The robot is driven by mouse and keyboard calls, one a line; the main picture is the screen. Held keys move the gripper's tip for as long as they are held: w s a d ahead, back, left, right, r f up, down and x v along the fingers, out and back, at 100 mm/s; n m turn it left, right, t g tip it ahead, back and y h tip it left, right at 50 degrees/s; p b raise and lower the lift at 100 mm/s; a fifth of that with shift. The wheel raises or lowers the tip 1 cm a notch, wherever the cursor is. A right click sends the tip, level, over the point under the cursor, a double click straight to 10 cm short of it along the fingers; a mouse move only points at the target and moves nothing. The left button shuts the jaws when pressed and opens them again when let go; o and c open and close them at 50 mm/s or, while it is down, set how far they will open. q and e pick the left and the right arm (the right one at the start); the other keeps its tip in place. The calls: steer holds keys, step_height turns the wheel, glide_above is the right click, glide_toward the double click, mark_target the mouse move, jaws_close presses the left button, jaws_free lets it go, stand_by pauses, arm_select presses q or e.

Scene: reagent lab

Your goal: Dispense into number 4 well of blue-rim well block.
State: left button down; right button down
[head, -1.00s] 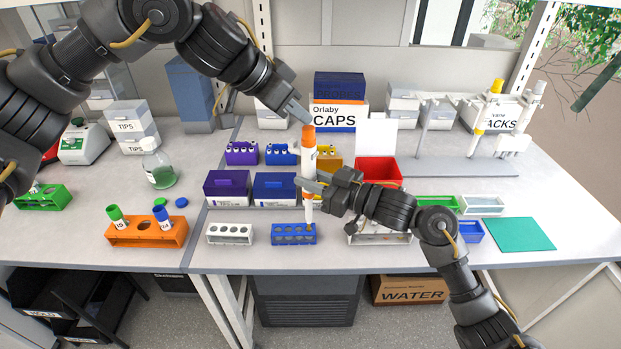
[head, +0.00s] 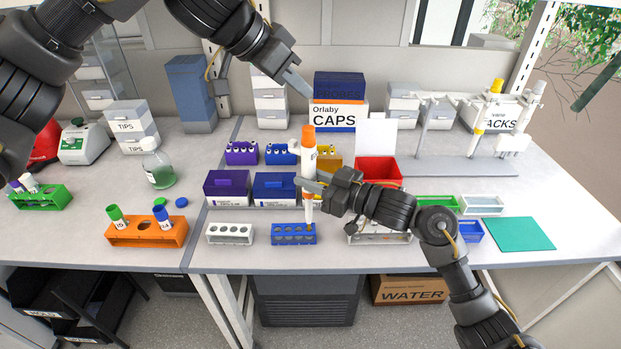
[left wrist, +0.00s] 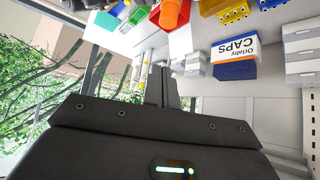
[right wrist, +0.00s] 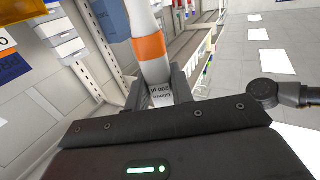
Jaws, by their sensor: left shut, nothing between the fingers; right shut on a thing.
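The blue-rim well block (head: 275,240) sits near the front edge of the bench with a row of wells. My right gripper (head: 309,186) is shut on the orange-and-white pipette (head: 308,160) and holds it upright. The pipette also shows in the right wrist view (right wrist: 149,48). Its lower end is over or in the rightmost well; whether it touches is too small to tell. My left gripper (head: 301,87) is shut and empty, above and behind the pipette's orange top, apart from it. Its closed fingers also show in the left wrist view (left wrist: 162,86).
A white-rim well block (head: 230,241) stands just left. The orange rack (head: 148,238) holds capped tubes further left. Blue and purple boxes (head: 227,190) stand behind, with a red bin (head: 378,170) behind my right arm. A green mat (head: 519,234) lies at right.

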mark_target(314, 168)
arm_select(q)
steer(key=shift+a, duration=0.1)
steer(key=s+a, duration=0.4)
steer(key=a, duration=0.4)
steer(key=s+a, duration=0.4)
steer(key=a, duration=0.4)
steer(key=shift+d+r, duration=0.1)
